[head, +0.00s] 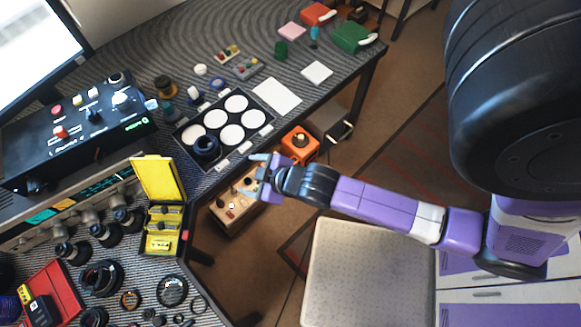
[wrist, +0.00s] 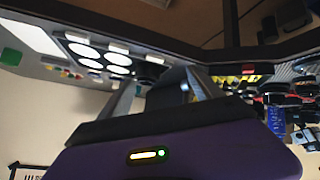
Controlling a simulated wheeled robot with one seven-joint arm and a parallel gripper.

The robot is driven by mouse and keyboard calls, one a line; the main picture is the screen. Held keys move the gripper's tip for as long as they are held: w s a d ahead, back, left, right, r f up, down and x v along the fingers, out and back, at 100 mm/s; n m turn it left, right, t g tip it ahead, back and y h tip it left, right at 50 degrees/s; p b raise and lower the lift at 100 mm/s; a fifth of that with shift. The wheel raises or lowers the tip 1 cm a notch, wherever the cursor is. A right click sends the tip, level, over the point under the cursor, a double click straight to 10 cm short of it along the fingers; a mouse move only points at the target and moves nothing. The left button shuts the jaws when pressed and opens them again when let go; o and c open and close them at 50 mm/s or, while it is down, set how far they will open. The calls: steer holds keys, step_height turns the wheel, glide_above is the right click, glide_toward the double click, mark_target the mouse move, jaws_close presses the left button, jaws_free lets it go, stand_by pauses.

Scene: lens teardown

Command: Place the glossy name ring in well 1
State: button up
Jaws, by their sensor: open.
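The black tray (head: 236,155) on the far bench holds several round white wells; its small labels are too small to read, so I cannot tell which is well 1. A dark lens part (head: 206,148) sits in the tray's near-left well. Several dark rings, including one with pale markings (head: 172,289), lie on the near-left bench; I cannot tell which is the glossy name ring. My gripper (head: 258,172) is open and empty, off the tray's near-right corner. The wrist view shows its spread fingers (wrist: 162,76) with the tray wells (wrist: 88,51) beyond.
A yellow open case (head: 160,180) stands left of my gripper. A black control box (head: 80,130) and a monitor are at the far left. An orange box (head: 300,143) and a wooden box (head: 235,200) are below the bench edge.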

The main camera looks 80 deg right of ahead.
steer(key=s+a+r+t+y, duration=0.1)
steer(key=s+a+r+t, duration=0.1)
steer(key=s+a+r, duration=0.2)
steer(key=s+a+r+t+y, duration=0.1)
steer(key=s+a+r, duration=0.3)
steer(key=r, duration=0.5)
steer(key=s+a+r+t+y, duration=0.1)
steer(key=s+a+r+t, duration=0.1)
steer(key=s+a+r, duration=0.2)
step_height(320, 180, up, 3)
steer(key=shift+s+a+f+t, duration=0.1)
steer(key=shift+s+a+t, duration=0.3)
steer(key=shift+s, duration=0.1)
step_height(320, 180, down, 4)
steer(key=b, duration=0.3)
steer(key=shift+r+b, duration=0.2)
steer(key=shift+b, duration=0.15)
